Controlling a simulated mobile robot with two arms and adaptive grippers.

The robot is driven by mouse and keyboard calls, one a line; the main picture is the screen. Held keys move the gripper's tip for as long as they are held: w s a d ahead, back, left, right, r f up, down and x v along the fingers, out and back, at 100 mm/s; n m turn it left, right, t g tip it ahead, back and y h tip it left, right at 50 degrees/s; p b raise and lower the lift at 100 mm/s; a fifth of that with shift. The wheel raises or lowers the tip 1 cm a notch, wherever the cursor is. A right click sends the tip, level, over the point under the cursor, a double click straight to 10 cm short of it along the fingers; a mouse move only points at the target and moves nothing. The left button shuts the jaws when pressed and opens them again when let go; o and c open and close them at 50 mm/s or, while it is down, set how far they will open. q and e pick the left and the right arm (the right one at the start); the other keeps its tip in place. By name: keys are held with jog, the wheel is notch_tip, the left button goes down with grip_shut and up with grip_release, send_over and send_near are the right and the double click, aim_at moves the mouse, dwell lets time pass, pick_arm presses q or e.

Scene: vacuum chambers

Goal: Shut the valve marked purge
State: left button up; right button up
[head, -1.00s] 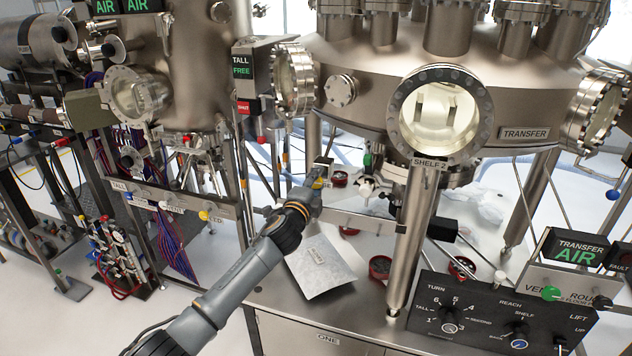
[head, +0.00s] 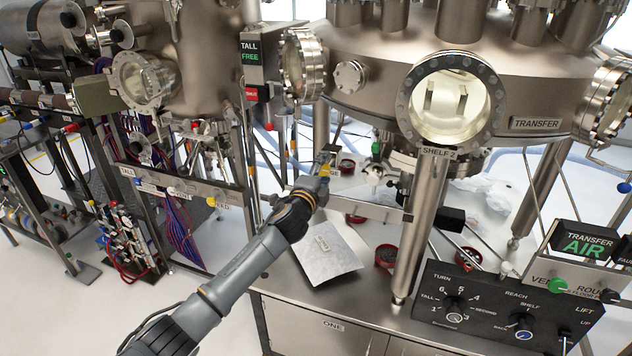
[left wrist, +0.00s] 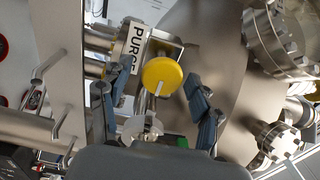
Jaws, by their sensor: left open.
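In the left wrist view, a round yellow knob (left wrist: 162,76) with a pale line on its face sits just beside a white label (left wrist: 133,48) reading PURGE. My left gripper (left wrist: 158,80) is open, with one dark blue finger on each side of the knob. Gaps show between the fingers and the knob, and I see no contact. In the head view my left gripper (head: 323,168) reaches the valve at the bench's back, and the wrist hides most of the valve and label. My right gripper is not in view.
A steel leg (head: 425,215) stands right of my left gripper, under the transfer chamber (head: 385,95). A silvery sheet (head: 327,254) and several red rings lie on the bench. A black control panel (head: 490,308) stands at front right. Other valves line a rail (head: 180,187) at left.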

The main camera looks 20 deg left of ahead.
pick_arm(q)
jog(key=s, duration=1.1)
jog(key=shift+s+a, duration=0.15)
jog(key=shift+s, duration=0.05)
jog(key=s+a+f+n+g, duration=0.1)
jog(key=s+f+n+g, duration=0.15)
jog(key=f, duration=0.85)
jog(key=s+a+f+n+g+y+b, duration=0.1)
jog(key=s+a+f+n+g, duration=0.15)
jog(key=f, duration=0.95)
jog(key=s+a+f+n+g, duration=0.1)
jog(key=s+f+g, duration=0.15)
jog(key=f, duration=0.85)
jog(key=s+f+n+g+b, duration=0.1)
jog(key=s+f+n+g, duration=0.25)
jog(key=s+f, duration=1.45)
jog(key=s+d+f+n+g, duration=0.1)
jog(key=s+f, duration=0.4)
jog(key=s, duration=0.6)
jog(key=s+d+f+n+g, duration=0.1)
jog(key=s+f+n+g, duration=0.2)
jog(key=s, duration=0.8)
jog(key=s+d+f+n+g+b, duration=0.1)
jog(key=s+f+n+g, duration=0.1)
jog(key=s+f, duration=0.5)
jog(key=s, duration=0.4)
jog(key=shift+d+f, duration=0.3)
jog(key=shift+f, duration=0.05)
